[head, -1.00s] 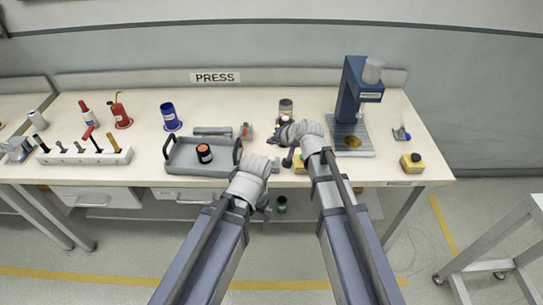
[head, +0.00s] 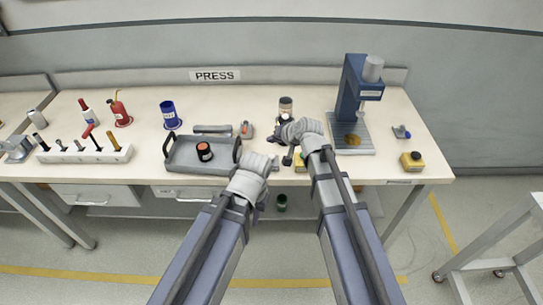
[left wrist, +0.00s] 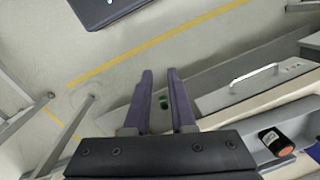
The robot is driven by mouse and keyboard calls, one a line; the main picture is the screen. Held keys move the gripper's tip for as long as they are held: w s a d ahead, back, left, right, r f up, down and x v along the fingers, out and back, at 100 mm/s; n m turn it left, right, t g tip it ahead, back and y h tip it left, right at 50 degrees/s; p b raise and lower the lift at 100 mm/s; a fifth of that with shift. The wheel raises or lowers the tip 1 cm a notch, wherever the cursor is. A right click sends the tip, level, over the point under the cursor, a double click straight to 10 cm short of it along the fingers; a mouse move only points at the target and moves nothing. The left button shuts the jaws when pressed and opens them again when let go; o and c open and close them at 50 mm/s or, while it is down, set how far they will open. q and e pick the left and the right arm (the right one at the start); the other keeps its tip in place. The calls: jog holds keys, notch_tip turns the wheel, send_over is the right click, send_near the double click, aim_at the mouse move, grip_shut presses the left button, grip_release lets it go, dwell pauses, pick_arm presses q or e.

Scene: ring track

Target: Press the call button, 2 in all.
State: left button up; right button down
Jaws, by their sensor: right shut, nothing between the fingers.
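My left gripper (head: 262,207) is low in front of the bench edge, well apart from both boxes. The left wrist view shows its two fingers (left wrist: 160,73) apart with nothing between.
A blue press (head: 352,105) stands right of my right gripper, with a jar (head: 286,106) behind the gripper. A grey tray (head: 190,168) holds a dark, red-topped jar (head: 205,152). A green object (head: 281,202) lies below the bench.

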pick_arm(q)
grip_shut()
dwell(0.8)
